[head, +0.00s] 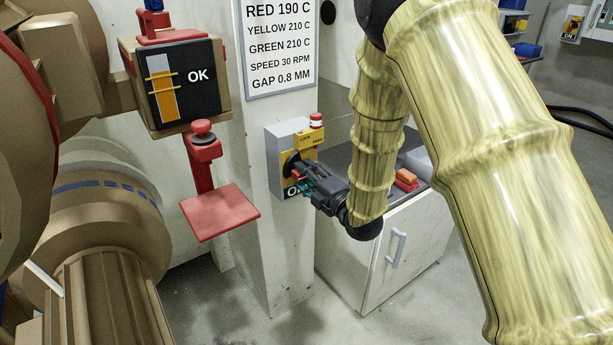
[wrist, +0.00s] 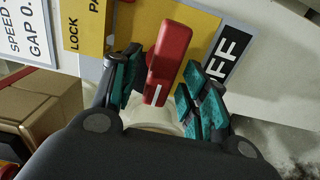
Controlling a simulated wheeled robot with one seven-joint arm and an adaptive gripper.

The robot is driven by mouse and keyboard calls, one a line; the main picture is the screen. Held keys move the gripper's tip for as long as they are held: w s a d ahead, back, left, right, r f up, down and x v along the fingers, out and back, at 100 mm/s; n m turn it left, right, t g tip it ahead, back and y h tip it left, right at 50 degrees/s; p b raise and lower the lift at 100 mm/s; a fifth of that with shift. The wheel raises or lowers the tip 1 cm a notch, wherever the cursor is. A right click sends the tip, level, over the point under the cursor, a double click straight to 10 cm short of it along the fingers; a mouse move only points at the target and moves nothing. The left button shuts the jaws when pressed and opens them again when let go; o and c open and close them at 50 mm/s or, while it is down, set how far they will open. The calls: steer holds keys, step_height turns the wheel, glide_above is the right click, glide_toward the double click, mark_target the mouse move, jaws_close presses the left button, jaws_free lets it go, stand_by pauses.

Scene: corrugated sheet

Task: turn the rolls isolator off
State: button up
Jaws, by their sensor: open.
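The rolls isolator (head: 281,143) is a grey box with a yellow plate on the pale column in the head view. In the wrist view its red handle (wrist: 172,50) has a white mark at its lower end. The handle stands between the two teal-padded fingers of my open gripper (wrist: 160,90), with a visible gap on the right. Contact on the left is unclear. A black label (wrist: 229,52) reading "FF" shows right of the handle, its first letter hidden. In the head view, my gripper (head: 311,182) is at the isolator's front and hides most of the handle and label.
Left of the isolator are a red pedal-like plate (head: 220,211) on a bracket and an "OK" display (head: 184,82). A settings sign (head: 279,45) hangs above. A white cabinet (head: 405,254) stands at right, behind my arm. A red-and-white lamp (head: 316,121) tops the isolator.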

steer(key=v, duration=1.2)
steer(key=s+d+f+m+g+h, duration=0.1)
steer(key=s+d+f+m+h, duration=0.15)
steer(key=f, duration=0.35)
steer(key=s+d+f+m+g+h, duration=0.1)
steer(key=s+d+f+m, duration=0.1)
steer(key=f+m, duration=0.35)
steer(key=s+d+f+m+g+h, duration=0.1)
steer(key=s+d+f+h, duration=0.1)
steer(key=f, duration=0.5)
steer(key=s+d+f+m+g+h, duration=0.25)
steer(key=s+f+m, duration=0.25)
steer(key=s+f, duration=0.3)
steer(key=s+d+f+m+g+h, duration=0.1)
steer(key=s+d+f+m+g, duration=0.25)
steer(key=s+f, duration=0.45)
steer(key=s+d+f+m+g+h, duration=0.1)
steer(key=s+d+f+m+g, duration=0.2)
steer(key=s, duration=0.6)
steer(key=s+d+f+m+g, duration=0.15)
steer(key=s+f+m, duration=0.3)
steer(key=s, duration=0.45)
step_height(320, 180, up, 17)
steer(key=g+p, duration=0.1)
steer(key=p, duration=1.4)
steer(key=shift+s+a+f+h+p, duration=0.2)
steer(key=shift+s+h+p, duration=0.1)
steer(key=shift+s+p, duration=0.05)
